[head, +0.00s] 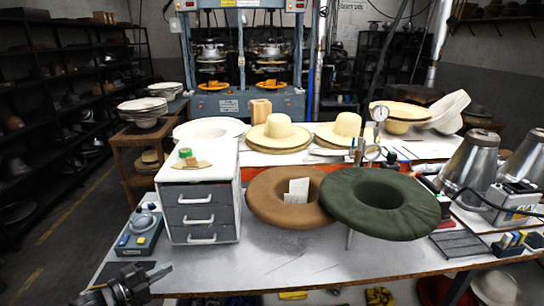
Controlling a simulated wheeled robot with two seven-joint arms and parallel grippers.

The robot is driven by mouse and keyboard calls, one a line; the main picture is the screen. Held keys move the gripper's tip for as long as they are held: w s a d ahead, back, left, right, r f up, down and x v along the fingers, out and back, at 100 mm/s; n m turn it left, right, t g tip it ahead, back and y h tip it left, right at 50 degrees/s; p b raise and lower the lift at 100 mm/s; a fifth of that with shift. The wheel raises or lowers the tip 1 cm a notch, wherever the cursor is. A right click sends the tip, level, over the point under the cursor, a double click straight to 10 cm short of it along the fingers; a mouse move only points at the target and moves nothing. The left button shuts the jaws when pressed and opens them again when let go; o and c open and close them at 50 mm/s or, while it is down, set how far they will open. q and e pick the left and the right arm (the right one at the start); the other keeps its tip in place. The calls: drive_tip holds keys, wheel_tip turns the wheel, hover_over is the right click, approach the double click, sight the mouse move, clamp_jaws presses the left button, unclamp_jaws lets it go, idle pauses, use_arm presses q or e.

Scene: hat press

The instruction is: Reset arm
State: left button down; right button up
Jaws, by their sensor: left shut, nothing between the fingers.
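My left gripper (150,276) is low at the left of the head view, in front of the table's near left edge. It is dark, shut, and holds nothing. The green hat overlaps the brown one, and a white card (296,191) sits in the brown hat's opening. My right gripper is not in view.
A drawer cabinet (200,190) and a blue-grey control box (139,232) stand close beyond my left gripper. Straw hats (277,133) sit on the back table. Metal cones (470,164) stand at right. The hat press (243,60) is behind. The table's front strip is mostly clear.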

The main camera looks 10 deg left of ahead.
use_arm(q)
drive_tip(key=s+d+f+n+g+y, duration=0.3)
drive_tip(key=s+d+f+n+y, duration=0.4)
drive_tip(key=s+d+f+n, duration=0.3)
drive_tip(key=s+d+n+g+y, duration=0.15)
drive_tip(key=s+n+g, duration=0.3)
drive_tip(key=s, duration=0.55)
drive_tip(key=s+d+n+g+h, duration=0.1)
drive_tip(key=s+d+n+g, duration=0.2)
drive_tip(key=s+n, duration=0.45)
wheel_tip(320, 180, down, 26)
drive_tip(key=s+m+g, duration=0.1)
drive_tip(key=s+m, duration=0.1)
drive_tip(key=s, duration=0.1)
drive_tip(key=s+a+f+g, duration=0.1)
drive_tip(key=s+a+f, duration=0.1)
drive_tip(key=s+f, duration=1.3)
drive_tip(key=shift+s+a+f+y, duration=0.25)
drive_tip(key=shift+s+f+y, duration=0.1)
drive_tip(key=shift+s+y, duration=0.15)
